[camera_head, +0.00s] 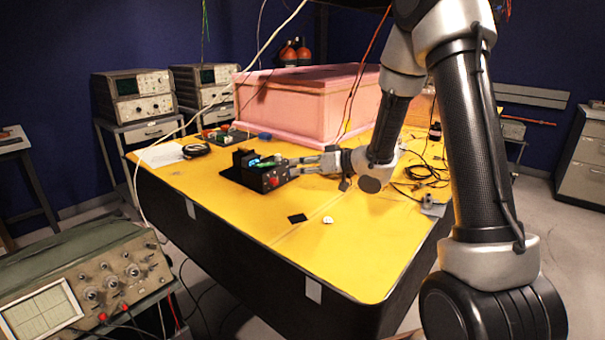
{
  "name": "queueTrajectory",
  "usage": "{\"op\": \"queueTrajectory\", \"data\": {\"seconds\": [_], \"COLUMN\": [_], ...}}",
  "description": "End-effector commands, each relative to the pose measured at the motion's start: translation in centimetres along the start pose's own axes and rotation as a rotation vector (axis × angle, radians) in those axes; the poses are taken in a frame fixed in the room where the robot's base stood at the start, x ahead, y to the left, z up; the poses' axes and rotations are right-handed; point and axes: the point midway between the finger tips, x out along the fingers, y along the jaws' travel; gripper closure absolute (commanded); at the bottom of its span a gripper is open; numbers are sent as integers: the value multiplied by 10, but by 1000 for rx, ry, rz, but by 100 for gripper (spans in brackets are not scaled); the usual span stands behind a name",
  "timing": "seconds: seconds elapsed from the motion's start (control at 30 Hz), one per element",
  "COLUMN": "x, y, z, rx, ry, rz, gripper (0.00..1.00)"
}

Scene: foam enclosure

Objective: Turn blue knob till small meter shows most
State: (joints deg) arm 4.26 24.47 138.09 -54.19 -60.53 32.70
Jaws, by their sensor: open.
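A small black device (258,180) sits on the yellow table top, left of my gripper. A bright blue-cyan patch (253,161) shows on its upper part; I cannot tell whether it is the blue knob or a lit display. A red round part (274,182) is on its near face. My gripper (294,168) reaches in from the right, low over the table, with its open fingers pointing left at the device's right side. It looks empty; whether a fingertip touches the device cannot be told. No small meter reading can be made out.
A large pink foam box (305,105) stands behind on the yellow table (330,255). A circuit board (222,136), papers (160,154) and loose cables (425,172) lie around. A small black square (297,218) lies in front. An oscilloscope (90,285) stands at the near left.

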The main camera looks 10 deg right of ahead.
Motion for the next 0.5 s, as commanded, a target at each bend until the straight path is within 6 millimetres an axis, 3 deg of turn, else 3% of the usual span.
{"op": "queueTrajectory", "data": {"seconds": [0.13,0.27,0.5], "x": [-15,-19,5], "y": [28,39,43], "z": [12,16,17], "rx": [-199,-326,-372], "ry": [-20,-46,-53], "rz": [142,182,178], "gripper": [57,57,57]}}
